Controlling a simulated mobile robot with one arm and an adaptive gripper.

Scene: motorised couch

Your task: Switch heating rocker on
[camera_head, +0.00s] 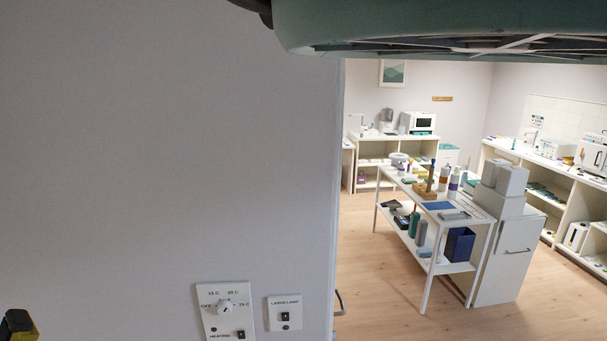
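A white wall panel (212,296) is at the bottom of the head view, left of the wall's edge. It carries a round temperature knob (225,307) with temperature marks around it. Below the knob is the small dark heating rocker (240,335), beside a label that reads like "HEATING". The rocker is near the bottom border, and its position is too small to tell. A dark and yellow part (18,326) shows at the lower left corner, apart from the panel; I cannot tell whether it belongs to my gripper. No gripper fingertips can be made out.
A second plate (284,299) with a dark switch, labelled "LASER LAMP" or similar, is right of the panel. A teal body (440,25) crosses the top. Beyond the wall edge are a white table (428,285), a cabinet (508,262), shelves and open wooden floor (380,305).

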